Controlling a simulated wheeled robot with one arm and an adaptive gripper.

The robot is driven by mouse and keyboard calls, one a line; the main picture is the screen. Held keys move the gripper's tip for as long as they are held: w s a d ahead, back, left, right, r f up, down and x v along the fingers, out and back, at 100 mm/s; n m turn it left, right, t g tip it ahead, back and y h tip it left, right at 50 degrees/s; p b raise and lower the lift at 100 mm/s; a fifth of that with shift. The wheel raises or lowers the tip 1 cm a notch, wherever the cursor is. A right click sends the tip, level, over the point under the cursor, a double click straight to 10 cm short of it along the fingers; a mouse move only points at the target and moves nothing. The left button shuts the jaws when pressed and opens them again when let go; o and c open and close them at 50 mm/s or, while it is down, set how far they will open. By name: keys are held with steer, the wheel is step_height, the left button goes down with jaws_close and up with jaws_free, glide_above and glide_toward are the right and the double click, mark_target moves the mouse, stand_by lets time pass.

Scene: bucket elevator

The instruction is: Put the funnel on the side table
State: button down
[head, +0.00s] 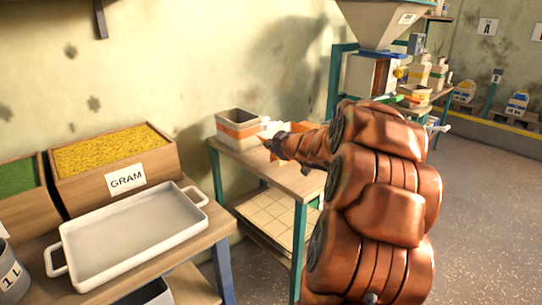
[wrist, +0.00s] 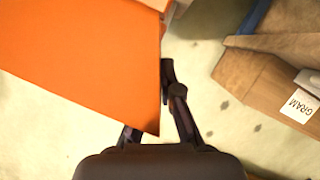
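My gripper (head: 277,146) is at the far end of my copper-coloured arm, above the small wooden table with teal legs (head: 287,181), which looks like the side table. In the wrist view an orange thing (wrist: 85,55), seemingly the funnel, lies between the fingers of my gripper (wrist: 150,100). One finger runs along its right edge; the other is mostly hidden by it. Only a small orange piece (head: 266,143) shows at the gripper in the head view, so its full shape and any contact with the table cannot be seen.
A wooden GRAM bin (head: 118,183) and a white tray (head: 130,240) are on the left bench. A hopper machine (head: 378,25) stands behind my arm. Open floor lies right.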

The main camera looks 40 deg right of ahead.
steer(key=shift+f+b, duration=0.95)
steer(key=shift+f, duration=0.75)
steer(key=shift+f, duration=0.15)
steer(key=c, duration=1.3)
jaws_free()
steer(key=shift+r, duration=0.25)
steer(key=p+v, duration=0.3)
steer(key=v, duration=0.9)
steer(key=shift+d+f, duration=0.1)
